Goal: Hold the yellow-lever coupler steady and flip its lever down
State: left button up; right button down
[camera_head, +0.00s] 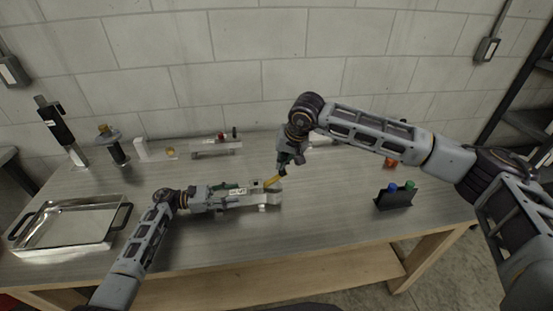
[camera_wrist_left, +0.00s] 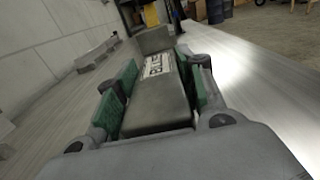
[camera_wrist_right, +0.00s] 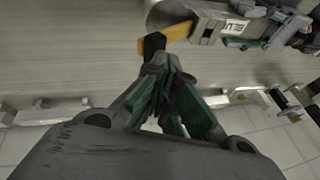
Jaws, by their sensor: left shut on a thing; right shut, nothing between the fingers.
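The grey coupler with a white label (camera_head: 272,197) lies along the front middle of the table. Its yellow lever (camera_head: 272,182) slants up to the right at the coupler's right end. My left gripper (camera_head: 228,192) is shut on the coupler's body; the left wrist view shows the coupler (camera_wrist_left: 157,95) between green finger pads. My right gripper (camera_head: 284,170) is shut and empty, with its fingertips close to the lever's upper end. In the right wrist view the yellow lever (camera_wrist_right: 178,32) has a dark piece at its end, by my fingertips (camera_wrist_right: 160,62); whether they touch I cannot tell.
A metal tray (camera_head: 68,225) with dark handles stands at the left. A black holder (camera_head: 395,197) with blue and green tops stands at the right. The table between is clear.

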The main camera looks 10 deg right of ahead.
jog(key=d+f+m+y, duration=0.1)
jog(key=d+f+y, duration=0.3)
jog(key=f+y, duration=0.1)
jog(key=shift+d+f, duration=0.15)
jog(key=shift+d, duration=0.25)
dwell(0.5)
jog(key=shift+s+f, duration=0.1)
jog(key=shift+f, duration=0.05)
dwell(0.4)
jog(key=w+a+r+v, duration=0.1)
jog(key=v, duration=1.2)
jog(key=shift+r, duration=0.15)
